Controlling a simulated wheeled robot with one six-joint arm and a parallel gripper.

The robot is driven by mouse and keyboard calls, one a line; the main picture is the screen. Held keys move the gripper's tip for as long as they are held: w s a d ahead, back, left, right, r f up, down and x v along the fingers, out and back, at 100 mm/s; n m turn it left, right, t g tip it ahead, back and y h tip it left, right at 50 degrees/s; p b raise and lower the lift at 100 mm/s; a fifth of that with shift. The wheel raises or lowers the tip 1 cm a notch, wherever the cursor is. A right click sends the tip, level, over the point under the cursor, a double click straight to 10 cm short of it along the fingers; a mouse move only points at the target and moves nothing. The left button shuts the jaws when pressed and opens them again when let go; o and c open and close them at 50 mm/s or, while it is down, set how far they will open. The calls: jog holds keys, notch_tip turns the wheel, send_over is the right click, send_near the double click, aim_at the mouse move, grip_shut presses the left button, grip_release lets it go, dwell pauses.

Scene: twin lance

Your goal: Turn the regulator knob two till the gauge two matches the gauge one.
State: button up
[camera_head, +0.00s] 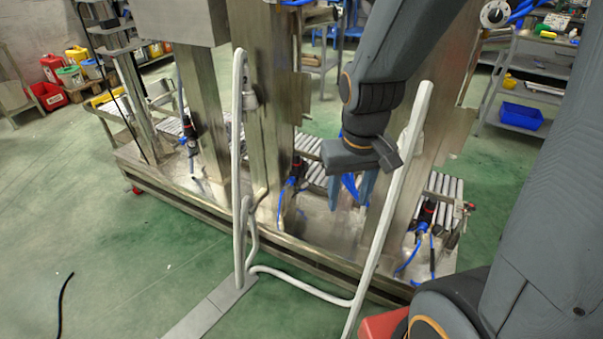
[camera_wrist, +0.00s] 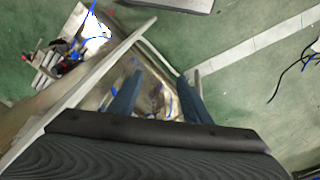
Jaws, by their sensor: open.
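My gripper (camera_head: 350,196) hangs above the metal base of the stand, pointing down with its two blue fingers apart and nothing between them. The fingers also show in the wrist view (camera_wrist: 160,84). Black regulators with red parts and blue hoses stand along the base: one at left (camera_head: 190,135), one in the middle (camera_head: 292,178) just left of my gripper, and one at right (camera_head: 427,215). The wrist view shows a regulator (camera_wrist: 67,55) at upper left. I cannot tell which is knob two. Gauge one and gauge two cannot be made out for certain, and no needle is readable.
Bent pale tubes rise in front of the stand, one left (camera_head: 239,150) and one right (camera_head: 395,185) of my gripper. Steel columns (camera_head: 272,110) stand behind. A round dial (camera_head: 494,13) is at upper right.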

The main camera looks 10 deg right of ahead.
jog(key=w+d+f+t+b, duration=0.1)
jog(key=w+f+t+b, duration=0.15)
jog(key=w+f, duration=0.45)
jog(key=w+f+n+t+b, duration=0.1)
jog(key=w+f+t+b, duration=0.15)
jog(key=w, duration=0.85)
jog(key=w+d+f+t+b, duration=0.1)
jog(key=w+f+t+b, duration=0.15)
jog(key=w+f, duration=0.45)
jog(key=n+t+y+b, duration=0.1)
jog(key=t+y+b, duration=0.1)
jog(key=t, duration=0.2)
send_near(298, 158)
jog(key=w+f+t+y+b, duration=0.1)
jog(key=w, duration=0.1)
jog(key=w+f+t+y+b, duration=0.1)
jog(key=w+f+t, duration=0.1)
jog(key=w, duration=0.1)
jog(key=w+a+f+t+b, duration=0.1)
jog(key=w+b, duration=0.1)
jog(key=shift+w+f+n+t+y, duration=0.25)
jog(key=shift+w+n+t+y, duration=0.05)
jog(key=shift+w+t+y, duration=0.1)
jog(key=c, duration=1)
